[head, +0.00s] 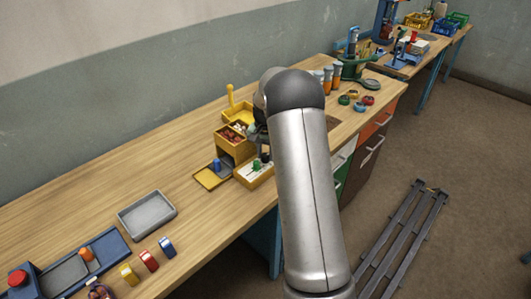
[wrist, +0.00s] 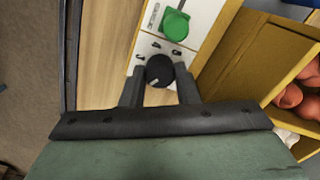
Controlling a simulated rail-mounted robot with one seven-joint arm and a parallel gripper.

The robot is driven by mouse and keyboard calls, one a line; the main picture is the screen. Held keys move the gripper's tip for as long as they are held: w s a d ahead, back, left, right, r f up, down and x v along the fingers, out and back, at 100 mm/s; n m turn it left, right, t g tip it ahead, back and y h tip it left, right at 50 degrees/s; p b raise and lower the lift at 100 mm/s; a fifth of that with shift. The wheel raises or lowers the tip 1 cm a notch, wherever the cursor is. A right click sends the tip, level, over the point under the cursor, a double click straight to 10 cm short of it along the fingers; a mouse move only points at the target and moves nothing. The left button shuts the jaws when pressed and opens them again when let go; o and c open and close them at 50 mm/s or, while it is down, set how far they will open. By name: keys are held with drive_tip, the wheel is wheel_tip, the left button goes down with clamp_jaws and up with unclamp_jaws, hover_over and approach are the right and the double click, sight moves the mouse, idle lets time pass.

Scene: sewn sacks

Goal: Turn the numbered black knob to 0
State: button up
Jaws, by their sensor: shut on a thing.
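The numbered black knob (wrist: 159,70) sits on the pale panel of a small control box (wrist: 203,22) in the wrist view. A white mark on the knob points toward the lower left. A green button (wrist: 175,23) is on the same panel beyond the knob. In the head view the control box (head: 256,174) is at the table's front edge, and my arm hides part of it and most of my gripper.
A yellow bin with reddish items (head: 233,142) stands close behind the box, and its yellow wall (wrist: 240,60) is just right of my gripper in the wrist view. A yellow tray with a blue knob (head: 211,178) is to the left. The wooden table (head: 100,195) has free room further left.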

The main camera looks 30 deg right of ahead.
drive_tip(key=n+b, duration=0.1)
drive_tip(key=n, duration=0.1)
drive_tip(key=shift+n+b, duration=0.4)
drive_tip(key=n+b, duration=0.1)
drive_tip(key=n, duration=0.2)
drive_tip(key=shift+n, duration=0.3)
drive_tip(key=n+b, duration=0.1)
drive_tip(key=n, duration=0.2)
drive_tip(key=shift+n, duration=0.3)
drive_tip(key=n, duration=0.3)
drive_tip(key=shift+n+b, duration=0.3)
drive_tip(key=shift+b, duration=0.1)
drive_tip(key=n, duration=0.5)
drive_tip(key=shift+r+n, duration=0.1)
drive_tip(key=shift+n, duration=2.4)
